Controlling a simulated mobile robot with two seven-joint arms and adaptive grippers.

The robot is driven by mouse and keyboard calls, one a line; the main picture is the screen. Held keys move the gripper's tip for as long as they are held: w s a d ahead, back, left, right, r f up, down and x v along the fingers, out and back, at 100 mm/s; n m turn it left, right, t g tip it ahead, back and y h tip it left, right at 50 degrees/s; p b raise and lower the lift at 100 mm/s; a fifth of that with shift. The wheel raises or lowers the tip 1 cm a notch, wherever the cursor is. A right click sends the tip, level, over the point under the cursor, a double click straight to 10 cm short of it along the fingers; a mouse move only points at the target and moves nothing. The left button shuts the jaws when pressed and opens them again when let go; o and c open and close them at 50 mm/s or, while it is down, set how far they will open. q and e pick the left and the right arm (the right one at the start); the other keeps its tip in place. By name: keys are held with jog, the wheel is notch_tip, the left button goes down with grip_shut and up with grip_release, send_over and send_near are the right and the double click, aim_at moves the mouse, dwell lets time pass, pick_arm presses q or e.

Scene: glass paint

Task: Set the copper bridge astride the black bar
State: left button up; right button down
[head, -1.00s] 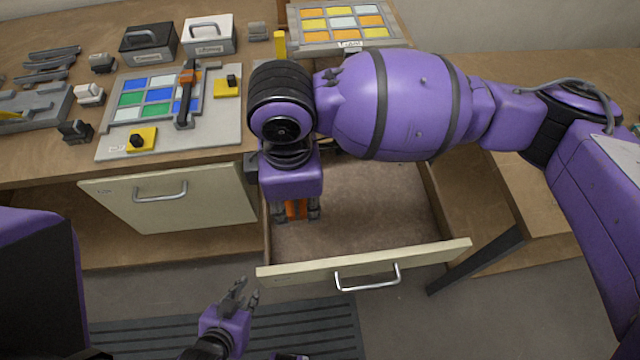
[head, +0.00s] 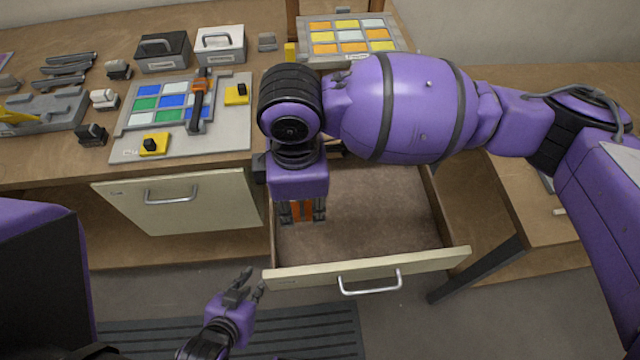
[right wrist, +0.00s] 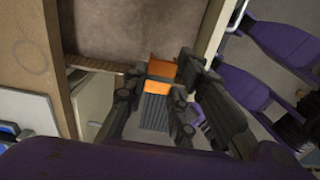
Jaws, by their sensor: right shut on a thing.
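The copper bridge (head: 302,210) is an orange piece held between the fingers of my right gripper (head: 302,217), over the left part of the open drawer. In the right wrist view the bridge (right wrist: 160,78) sits between the fingers, with a grey ribbed surface below it. The black bar (head: 195,112) lies across the coloured glass panel on the bench, left of my right arm. An orange piece (head: 200,85) is on the bar near its far end. My left gripper (head: 252,282) is low in front of the drawer, its fingers apart and empty.
The drawer (head: 370,266) stands open; its floor looks bare. Yellow blocks with black knobs (head: 236,94) (head: 154,145) stand on the grey board (head: 240,130). Black and white boxes (head: 220,45) are behind. A second glass panel (head: 350,55) is at the back right.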

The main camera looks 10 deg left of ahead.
pick_arm(q)
jog(key=shift+w+r+p, duration=0.3)
jog(key=shift+w+r, duration=0.15)
jog(key=shift+r, duration=0.2)
jog(key=shift+w+r+p, duration=0.3)
jog(key=shift+w+r, duration=0.1)
jog(key=shift+r, duration=0.2)
jog(key=shift+f, duration=0.1)
